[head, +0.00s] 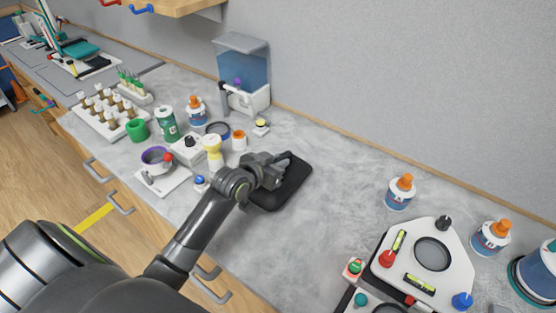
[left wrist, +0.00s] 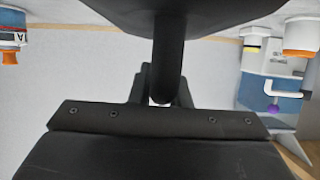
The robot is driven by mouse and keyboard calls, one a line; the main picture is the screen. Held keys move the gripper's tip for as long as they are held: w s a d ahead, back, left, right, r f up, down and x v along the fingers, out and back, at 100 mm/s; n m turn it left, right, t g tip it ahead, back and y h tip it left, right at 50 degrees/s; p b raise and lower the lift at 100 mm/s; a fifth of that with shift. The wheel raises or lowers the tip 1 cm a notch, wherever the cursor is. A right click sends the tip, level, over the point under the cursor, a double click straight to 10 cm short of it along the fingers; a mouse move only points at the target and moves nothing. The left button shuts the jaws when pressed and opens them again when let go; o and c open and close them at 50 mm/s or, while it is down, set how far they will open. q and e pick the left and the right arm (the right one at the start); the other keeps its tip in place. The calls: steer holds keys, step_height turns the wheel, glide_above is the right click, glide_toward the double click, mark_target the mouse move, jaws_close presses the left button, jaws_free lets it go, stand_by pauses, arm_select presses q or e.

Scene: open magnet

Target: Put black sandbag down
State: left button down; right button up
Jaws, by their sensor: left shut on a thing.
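The black sandbag (head: 296,182) is a dark, flat, rounded slab at the middle of the head view. My left gripper (head: 277,170) is over it and shut on it; the fingers hide part of its top. I cannot tell whether its underside touches the grey counter (head: 330,215). In the left wrist view, dark shapes fill the top and bottom, and I cannot clearly separate sandbag from gripper there. My right gripper is not in view.
Left of the sandbag stand a yellow-and-white bottle (head: 212,150), an orange-capped jar (head: 239,140) and a white scale-like device (head: 162,178). A blue water tank (head: 243,65) is behind. An orange-capped bottle (head: 400,190) and white instrument (head: 425,260) are right. Counter between is clear.

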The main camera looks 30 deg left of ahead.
arm_select(q)
steer(key=c, duration=1.8)
jaws_free()
steer(key=o, duration=0.4)
steer(key=shift+s, duration=0.1)
steer(key=shift+o, duration=0.2)
steer(key=shift+r, duration=0.1)
